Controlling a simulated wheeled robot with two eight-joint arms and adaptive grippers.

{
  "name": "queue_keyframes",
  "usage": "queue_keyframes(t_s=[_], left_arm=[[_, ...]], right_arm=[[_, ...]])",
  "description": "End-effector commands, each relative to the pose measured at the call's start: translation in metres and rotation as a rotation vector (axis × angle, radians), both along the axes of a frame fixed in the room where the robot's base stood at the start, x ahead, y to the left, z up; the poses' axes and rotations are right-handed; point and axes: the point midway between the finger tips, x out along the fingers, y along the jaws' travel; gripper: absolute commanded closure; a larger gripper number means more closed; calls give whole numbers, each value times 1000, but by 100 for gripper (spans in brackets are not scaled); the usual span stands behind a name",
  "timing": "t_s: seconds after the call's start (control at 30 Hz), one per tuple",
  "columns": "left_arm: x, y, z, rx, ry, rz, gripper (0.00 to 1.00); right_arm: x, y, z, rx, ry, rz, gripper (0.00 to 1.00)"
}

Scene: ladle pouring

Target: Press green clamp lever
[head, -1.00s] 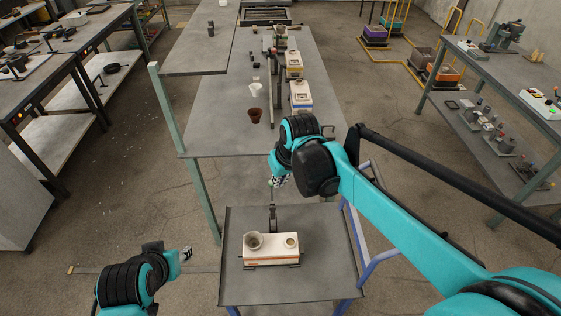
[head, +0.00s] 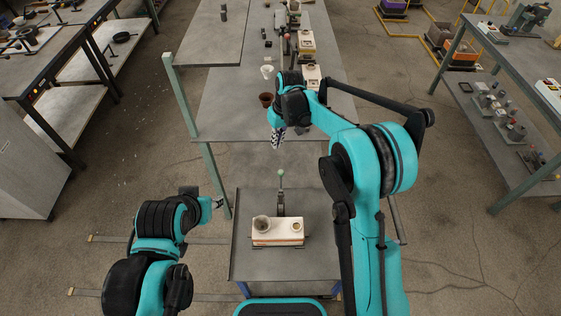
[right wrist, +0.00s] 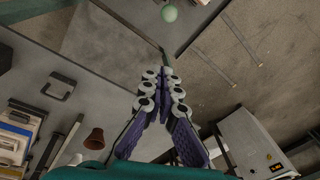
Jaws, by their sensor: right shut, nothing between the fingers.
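The green clamp lever is a thin upright rod with a pale green ball knob (head: 281,172). It rises behind a white block (head: 277,238) with two round cups, on a grey cart top. In the right wrist view the green knob (right wrist: 169,13) is near the top edge, beyond the fingertips and apart from them. My right gripper (head: 276,146) points down, just above the knob in the head view, with a visible gap. It is shut and empty; its fingers meet in the right wrist view (right wrist: 165,80). My left gripper (head: 218,202) is left of the cart, its fingers too small to judge.
The grey cart top (head: 250,267) has free room around the block. Behind it a long grey table (head: 222,120) holds a dark red cup (head: 266,99), a white cup (head: 267,72) and white boxes. A side bench (head: 478,95) stands at the right.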

Motion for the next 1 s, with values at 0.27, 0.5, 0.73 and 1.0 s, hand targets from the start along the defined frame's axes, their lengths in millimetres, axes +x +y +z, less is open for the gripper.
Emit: queue_keyframes(t_s=[0.27, 0.5, 0.73, 1.0], left_arm=[[0, 0, -1, 0, 0, 0, 60], [0, 0, -9, 0, 0, 0, 60], [0, 0, -19, 0, 0, 0, 60], [0, 0, -23, 0, 0, 0, 60]], right_arm=[[0, 0, -3, 0, -1, -1, 100], [1, 6, -39, 0, -1, -1, 100], [3, 14, -89, 0, -1, -1, 100], [-23, 1, -92, 0, -1, -2, 100]])
